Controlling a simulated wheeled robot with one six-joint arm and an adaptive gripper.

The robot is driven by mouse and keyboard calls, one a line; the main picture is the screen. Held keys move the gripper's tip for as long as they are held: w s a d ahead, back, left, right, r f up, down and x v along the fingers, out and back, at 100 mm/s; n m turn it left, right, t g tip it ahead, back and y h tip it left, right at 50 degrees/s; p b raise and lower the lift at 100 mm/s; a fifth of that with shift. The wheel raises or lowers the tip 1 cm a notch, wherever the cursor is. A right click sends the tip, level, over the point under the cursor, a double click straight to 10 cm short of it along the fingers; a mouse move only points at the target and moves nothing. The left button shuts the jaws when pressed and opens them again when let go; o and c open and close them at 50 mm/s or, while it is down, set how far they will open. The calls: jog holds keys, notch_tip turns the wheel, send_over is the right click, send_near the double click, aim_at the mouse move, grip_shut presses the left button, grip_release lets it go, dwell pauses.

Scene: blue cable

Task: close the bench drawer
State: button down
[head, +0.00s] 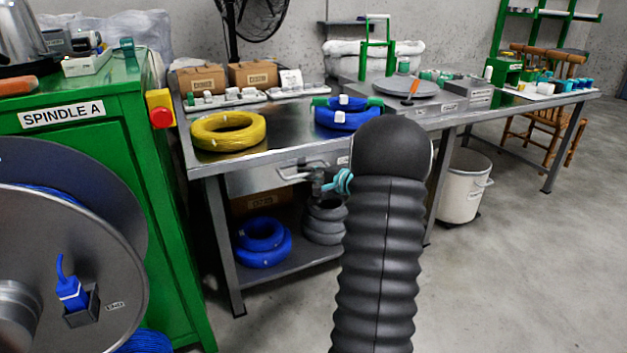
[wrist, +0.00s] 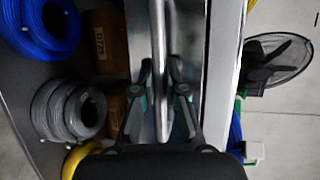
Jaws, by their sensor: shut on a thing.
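The bench drawer (head: 252,181) is under the front edge of the steel bench top, with a grey bar handle (head: 292,177) on its front. My gripper (head: 320,178) is at that handle, partly hidden by my dark arm. In the wrist view, the handle bar (wrist: 159,30) runs between the two fingers of my gripper (wrist: 160,80), which is shut on it. The drawer front (wrist: 190,45) shows beside the bar. How far the drawer stands out from the bench is hard to tell; its right part is hidden behind my arm.
The bench top (head: 270,156) carries a yellow cable coil (head: 228,131) and a blue coil (head: 345,118). Blue coils (head: 262,241) and grey coils (head: 323,222) lie on the shelf below. A green cabinet (head: 165,225) stands close at left. Open floor lies at right.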

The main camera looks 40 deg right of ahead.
jog(key=shift+w+d+r, duration=0.1)
jog(key=shift+w, duration=0.05)
jog(key=c, duration=1.5)
grip_release()
jog(key=v, duration=1.2)
